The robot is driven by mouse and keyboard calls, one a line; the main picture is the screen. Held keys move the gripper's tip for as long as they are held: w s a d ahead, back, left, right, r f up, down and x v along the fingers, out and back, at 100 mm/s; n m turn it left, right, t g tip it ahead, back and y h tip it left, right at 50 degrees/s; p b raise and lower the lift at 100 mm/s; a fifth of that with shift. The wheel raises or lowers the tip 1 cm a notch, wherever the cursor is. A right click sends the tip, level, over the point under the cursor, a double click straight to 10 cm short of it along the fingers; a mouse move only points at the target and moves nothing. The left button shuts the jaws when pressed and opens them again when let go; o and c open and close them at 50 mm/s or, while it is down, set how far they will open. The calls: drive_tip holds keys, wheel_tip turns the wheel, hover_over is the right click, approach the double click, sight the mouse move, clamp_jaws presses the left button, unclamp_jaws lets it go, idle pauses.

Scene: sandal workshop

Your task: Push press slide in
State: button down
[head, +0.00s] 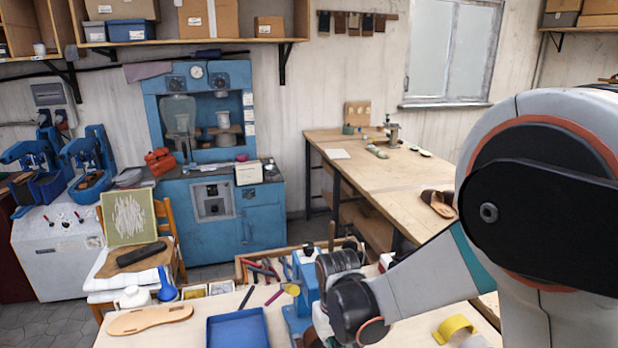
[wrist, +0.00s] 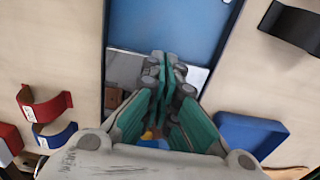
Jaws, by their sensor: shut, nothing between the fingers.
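The blue press (head: 303,272) stands on the near workbench, largely hidden behind my arm in the head view. In the wrist view a blue part of it (wrist: 172,28) fills the top middle, with a bare metal plate (wrist: 124,66) below, which looks like the slide. A small brown piece (wrist: 113,97) shows at that plate's left. My gripper (wrist: 169,62) is shut and empty, its tips over the metal plate. I cannot tell whether they touch it. The fingers hide the plate's middle. How far the slide is in cannot be told.
A blue tray (head: 238,330) and a tan sole (head: 150,319) lie left of the press; the tray also shows in the wrist view (wrist: 250,134). A yellow curved piece (head: 455,329) lies right. Red (wrist: 45,105) and black (wrist: 292,25) curved pieces flank the press.

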drive_tip(key=shift+w+a, duration=0.25)
drive_tip(key=shift+w, duration=0.55)
drive_tip(key=shift+w+a, duration=0.2)
drive_tip(key=shift+w, duration=0.65)
drive_tip(key=shift+w+a+r, duration=0.1)
drive_tip(key=shift+w+r, duration=0.05)
drive_tip(key=shift+w, duration=0.05)
